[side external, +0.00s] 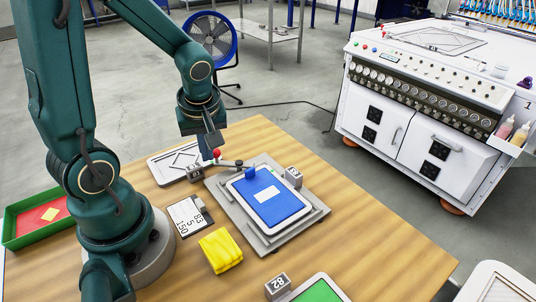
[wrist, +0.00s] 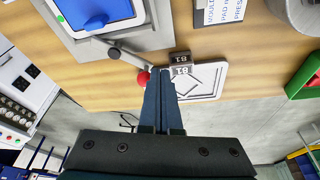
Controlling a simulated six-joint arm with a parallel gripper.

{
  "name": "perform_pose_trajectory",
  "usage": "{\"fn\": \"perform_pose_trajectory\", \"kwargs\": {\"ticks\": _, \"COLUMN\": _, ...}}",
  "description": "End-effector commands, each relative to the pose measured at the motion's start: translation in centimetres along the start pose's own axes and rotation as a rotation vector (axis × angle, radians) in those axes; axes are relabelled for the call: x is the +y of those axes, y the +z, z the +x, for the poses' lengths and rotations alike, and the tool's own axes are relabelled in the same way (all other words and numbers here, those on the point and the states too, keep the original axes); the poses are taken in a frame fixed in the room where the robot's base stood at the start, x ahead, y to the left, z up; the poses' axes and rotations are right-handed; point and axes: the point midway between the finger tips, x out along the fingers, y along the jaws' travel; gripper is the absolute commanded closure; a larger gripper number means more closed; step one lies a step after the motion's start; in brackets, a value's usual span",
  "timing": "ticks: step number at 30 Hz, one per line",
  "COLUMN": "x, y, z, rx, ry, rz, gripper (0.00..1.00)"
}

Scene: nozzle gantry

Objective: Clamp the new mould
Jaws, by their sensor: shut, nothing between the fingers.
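The blue mould (side external: 272,207) with a white rim lies flat on a grey stepped fixture (side external: 265,240); part of it shows in the wrist view (wrist: 95,12).
A white mould with a line pattern (side external: 165,169) and a tag block (side external: 195,174) lie close under my gripper. A clipboard (side external: 185,216), a yellow cloth (side external: 221,250), a green mould (side external: 320,291) and a green tray (side external: 15,243) are also on the table. A white machine (side external: 400,150) stands beyond.

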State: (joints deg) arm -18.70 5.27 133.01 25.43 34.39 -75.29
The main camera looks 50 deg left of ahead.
Motion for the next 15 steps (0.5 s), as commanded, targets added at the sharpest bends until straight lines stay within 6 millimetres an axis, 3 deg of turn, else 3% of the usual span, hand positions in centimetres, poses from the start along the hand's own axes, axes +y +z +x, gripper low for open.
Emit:
{"fn": "perform_pose_trajectory", "kwargs": {"ticks": 6, "x": 0.1, "y": -1.4, "z": 0.4, "rx": 0.001, "ry": 0.057, "rz": 0.176, "gripper": 1.00}}
{"fn": "perform_pose_trajectory", "kwargs": {"ticks": 15, "x": 0.7, "y": -3.0, "z": 0.9, "rx": 0.000, "ry": 0.054, "rz": 0.174, "gripper": 1.00}}
